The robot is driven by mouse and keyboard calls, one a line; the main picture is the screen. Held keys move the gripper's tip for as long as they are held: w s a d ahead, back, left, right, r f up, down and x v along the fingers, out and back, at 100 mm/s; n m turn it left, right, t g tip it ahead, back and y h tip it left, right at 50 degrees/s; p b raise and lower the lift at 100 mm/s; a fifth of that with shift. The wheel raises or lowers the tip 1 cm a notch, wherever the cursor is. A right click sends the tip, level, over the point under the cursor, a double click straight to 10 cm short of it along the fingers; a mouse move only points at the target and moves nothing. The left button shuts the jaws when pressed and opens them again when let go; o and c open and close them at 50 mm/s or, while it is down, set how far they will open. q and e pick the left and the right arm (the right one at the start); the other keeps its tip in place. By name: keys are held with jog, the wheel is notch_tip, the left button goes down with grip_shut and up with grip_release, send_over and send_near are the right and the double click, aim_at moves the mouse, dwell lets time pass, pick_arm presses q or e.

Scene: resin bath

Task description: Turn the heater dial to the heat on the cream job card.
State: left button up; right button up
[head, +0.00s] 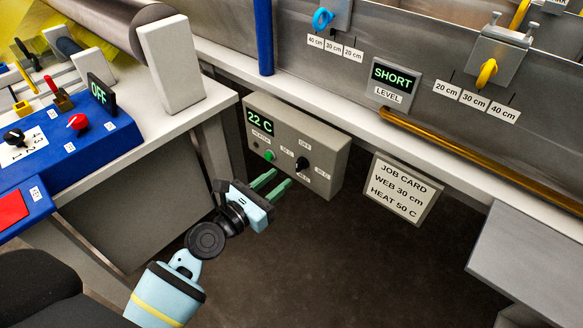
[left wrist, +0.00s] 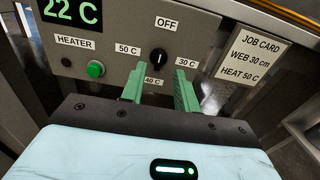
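The grey heater box (head: 318,148) has a display reading 22 C, a green button (left wrist: 95,69) and a black dial (head: 302,164). In the left wrist view the dial (left wrist: 159,57) is ringed by OFF above, 30 C right, 40 C below and 50 C left; its small pale mark seems to point up towards OFF. The cream job card (head: 400,188) reads WEB 30 cm, HEAT 50 C. My left gripper (head: 282,177) is open, its green fingers (left wrist: 160,70) apart just short of the dial, which shows between and beyond the tips. My right gripper is out of view.
A white-topped bench with a blue control panel (head: 75,140) stands left of the heater. A white ledge (head: 365,122) and brass rod (head: 480,160) run above the box and card. A grey surface (head: 535,250) juts in at lower right. Dark floor is clear below.

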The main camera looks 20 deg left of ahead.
aim_at(297, 164)
pick_arm(q)
jog(key=shift+b+x, duration=0.35)
jog(key=shift+x, duration=2.75)
jog(key=shift+f, duration=0.1)
jog(key=shift+c, duration=0.4)
grip_shut()
